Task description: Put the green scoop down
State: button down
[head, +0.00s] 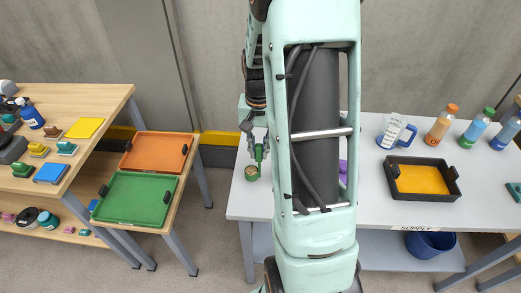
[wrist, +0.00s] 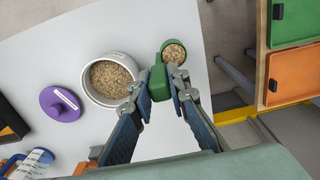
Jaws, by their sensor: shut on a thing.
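My gripper (wrist: 158,97) is shut on the handle of the green scoop (wrist: 157,80). The scoop's round cup holds tan grain and points away from my gripper in the wrist view. In the head view the scoop (head: 251,172) is over the left end of the white table (head: 240,206), below my gripper (head: 257,142). I cannot tell whether it touches the table. In the wrist view a white round container (wrist: 91,91) of the same grain stands to the left of the scoop, open and apart from it.
A purple lid (wrist: 60,112) lies beyond the container. A black tray (head: 420,190) with an orange inside, a measuring jug (head: 391,131) and bottles (head: 442,124) stand further right. A low stand with green (head: 135,198) and orange (head: 155,151) trays is left, across a gap.

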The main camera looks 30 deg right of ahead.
aim_at(258, 158)
jog(key=shift+w+f+b, duration=0.15)
jog(key=shift+f+b, duration=0.4)
jog(key=shift+f, duration=0.4)
jog(key=shift+w+f+b, duration=0.15)
jog(key=shift+f+b, duration=0.4)
jog(key=shift+f, duration=0.6)
jog(key=c, duration=1.8)
grip_release()
jog(key=shift+r, duration=0.1)
jog(key=shift+c, duration=0.2)
jog(key=shift+r, duration=0.1)
notch_tip(258, 158, up, 12)
jog(key=shift+r+b, duration=0.1)
jog(key=shift+b, duration=0.25)
